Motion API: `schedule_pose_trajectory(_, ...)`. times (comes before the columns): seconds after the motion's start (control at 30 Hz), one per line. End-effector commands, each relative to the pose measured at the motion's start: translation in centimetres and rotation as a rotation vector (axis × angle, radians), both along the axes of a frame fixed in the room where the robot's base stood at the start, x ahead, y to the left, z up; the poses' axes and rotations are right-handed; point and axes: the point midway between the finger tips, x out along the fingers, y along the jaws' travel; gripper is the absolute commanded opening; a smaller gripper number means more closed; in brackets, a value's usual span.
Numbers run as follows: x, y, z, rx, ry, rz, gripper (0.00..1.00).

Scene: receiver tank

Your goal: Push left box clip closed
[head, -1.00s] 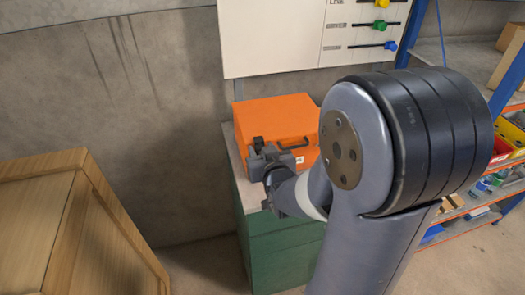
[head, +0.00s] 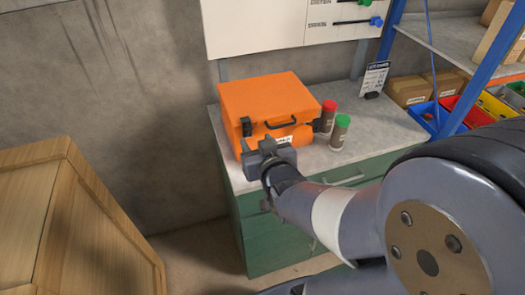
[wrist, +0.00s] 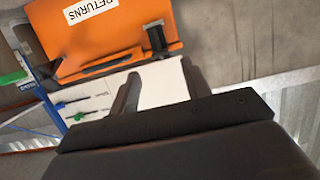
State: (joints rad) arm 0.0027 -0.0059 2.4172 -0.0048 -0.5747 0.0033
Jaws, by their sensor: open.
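The orange box (head: 270,100) stands closed-lidded on the counter, with a dark carry handle (head: 282,122) on its front. Its left clip (head: 246,127) is a small dark piece at the left of the front. My gripper (head: 262,150) is just in front of and below that clip, its jaws apart and empty. In the wrist view, the box (wrist: 105,42) shows with a RETURNS label, and the clip (wrist: 155,36) lies beyond the gap between my two dark fingers (wrist: 160,85). Contact with the clip is not visible. Whether the clip is latched is unclear.
A red-capped bottle (head: 327,115) and a green-capped bottle (head: 340,132) stand right of the box on the counter (head: 375,120). A small sign (head: 375,76) stands behind them. A wooden crate (head: 80,225) is at left; shelving with bins (head: 435,112) is at right.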

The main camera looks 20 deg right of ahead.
Motion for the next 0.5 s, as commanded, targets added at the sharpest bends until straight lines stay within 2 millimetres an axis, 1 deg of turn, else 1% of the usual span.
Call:
schedule_pose_trajectory(0.1, -1.4, 0.0, 0.4, 0.0, -0.003, 0.0, 0.45)
schedule_pose_trajectory(0.23, -2.4, 0.0, 0.8, 0.0, -0.002, 0.0, 0.45)
schedule_pose_trajectory(0.5, -3.5, 0.0, 0.9, 0.0, 0.0, 0.0, 0.45)
